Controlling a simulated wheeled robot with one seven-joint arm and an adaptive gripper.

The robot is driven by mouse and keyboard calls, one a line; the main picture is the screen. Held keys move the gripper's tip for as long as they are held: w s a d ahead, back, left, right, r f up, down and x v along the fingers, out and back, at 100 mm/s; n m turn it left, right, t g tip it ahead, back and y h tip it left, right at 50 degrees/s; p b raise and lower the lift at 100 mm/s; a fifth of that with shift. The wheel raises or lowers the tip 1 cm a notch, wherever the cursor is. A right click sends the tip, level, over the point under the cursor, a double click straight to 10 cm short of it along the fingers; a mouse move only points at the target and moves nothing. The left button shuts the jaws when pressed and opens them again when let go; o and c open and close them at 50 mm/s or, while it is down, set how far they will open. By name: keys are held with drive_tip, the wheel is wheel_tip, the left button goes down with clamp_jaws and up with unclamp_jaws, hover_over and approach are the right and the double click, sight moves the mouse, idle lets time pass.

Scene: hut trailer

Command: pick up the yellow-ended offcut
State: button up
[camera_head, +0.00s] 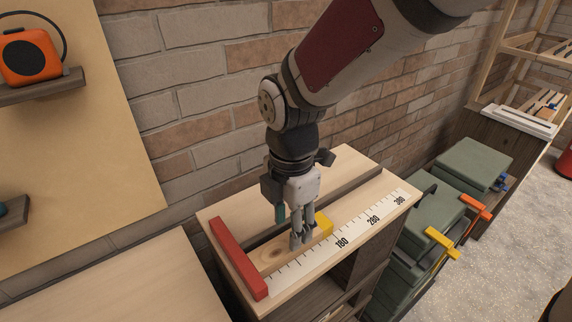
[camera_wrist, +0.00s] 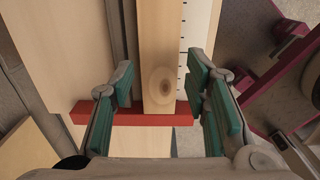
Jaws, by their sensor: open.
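The yellow-ended offcut (camera_head: 272,257) is a pale wooden bar lying on the wooden bench top beside a white ruler (camera_head: 364,226). Its yellow end (camera_head: 324,224) points right in the head view, and its other end is by the red stop (camera_head: 238,258). In the wrist view the offcut (camera_wrist: 157,50) runs upright with a knot near the red stop (camera_wrist: 120,118); the yellow end is not visible there. My gripper (camera_head: 300,238) is low over the offcut. In the wrist view my gripper (camera_wrist: 160,86) is open, with teal-padded fingers on either side of the bar. Contact cannot be told.
A dark rail (camera_head: 347,191) runs along the bench behind the offcut. A brick wall stands close behind. Green cases (camera_head: 430,222) with orange and yellow clamps (camera_head: 442,243) stand to the right. A bare wooden top (camera_head: 125,285) is at lower left.

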drive_tip(key=shift+w+d+f, duration=0.1)
drive_tip(key=shift+d+f, duration=0.05)
drive_tip(key=shift+f, duration=1.25)
drive_tip(key=shift+w+d+f, duration=0.1)
drive_tip(key=shift+f, duration=1.25)
drive_tip(key=c, duration=1)
wheel_tip(320, 180, up, 10)
drive_tip(key=shift+f, duration=0.2)
drive_tip(key=shift+r, duration=0.25)
